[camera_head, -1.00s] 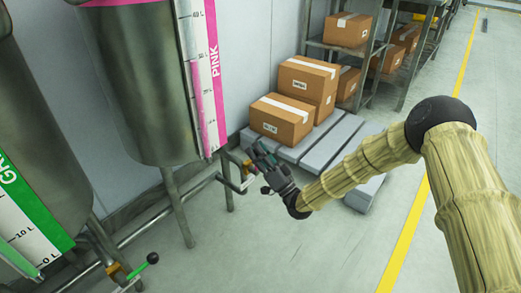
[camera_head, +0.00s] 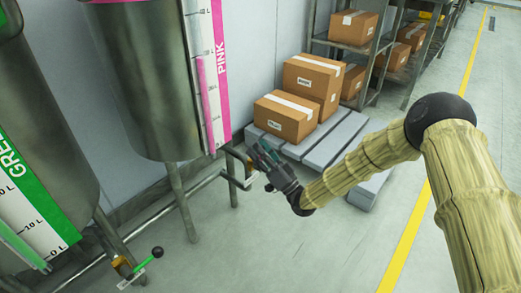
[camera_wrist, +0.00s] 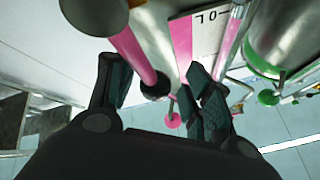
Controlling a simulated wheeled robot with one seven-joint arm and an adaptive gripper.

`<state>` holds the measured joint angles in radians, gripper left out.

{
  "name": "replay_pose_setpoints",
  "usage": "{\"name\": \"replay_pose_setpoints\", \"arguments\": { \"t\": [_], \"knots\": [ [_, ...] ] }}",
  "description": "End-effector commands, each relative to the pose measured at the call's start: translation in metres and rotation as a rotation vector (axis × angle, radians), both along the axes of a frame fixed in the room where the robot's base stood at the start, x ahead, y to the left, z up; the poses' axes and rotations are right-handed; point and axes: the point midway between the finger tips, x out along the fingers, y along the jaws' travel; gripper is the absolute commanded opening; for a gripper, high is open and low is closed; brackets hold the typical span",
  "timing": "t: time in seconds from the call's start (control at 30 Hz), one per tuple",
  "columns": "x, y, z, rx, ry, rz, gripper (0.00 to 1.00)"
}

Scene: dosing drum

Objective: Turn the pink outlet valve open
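The steel drum marked PINK (camera_head: 150,85) stands at the upper left in the head view, with a pink-striped scale and a pink level tube. Its outlet pipe ends at a brass-coloured valve (camera_head: 247,162), partly hidden by my gripper (camera_head: 263,155). In the wrist view, a round pink knob (camera_wrist: 172,121) on a thin stem shows between the fingers of my gripper (camera_wrist: 160,90), closer to the right finger. The fingers are apart with a clear gap. I cannot tell whether the right finger touches the knob or its lever.
The drum marked GREEN (camera_head: 55,140) stands at the left, with its green-knobbed valve lever (camera_head: 155,254) below. Cardboard boxes (camera_head: 285,117) sit on a grey pallet (camera_head: 335,140) behind my gripper. A shelf rack (camera_head: 390,70) stands beyond. The floor at the centre front is clear.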

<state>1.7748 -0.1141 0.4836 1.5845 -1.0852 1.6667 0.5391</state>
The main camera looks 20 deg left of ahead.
Motion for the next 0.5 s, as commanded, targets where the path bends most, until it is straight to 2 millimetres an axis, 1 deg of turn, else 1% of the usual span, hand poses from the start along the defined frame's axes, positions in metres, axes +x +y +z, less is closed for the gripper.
{"name": "replay_pose_setpoints", "arguments": {
  "t": [0.27,0.37,0.5],
  "knots": [
    [0.001,-0.001,-0.001,-0.001,0.000,-0.003,0.49],
    [0.000,-0.007,-0.005,-0.001,0.000,-0.004,0.49],
    [-0.005,-0.022,-0.015,-0.002,0.000,-0.004,0.49]
  ]
}}
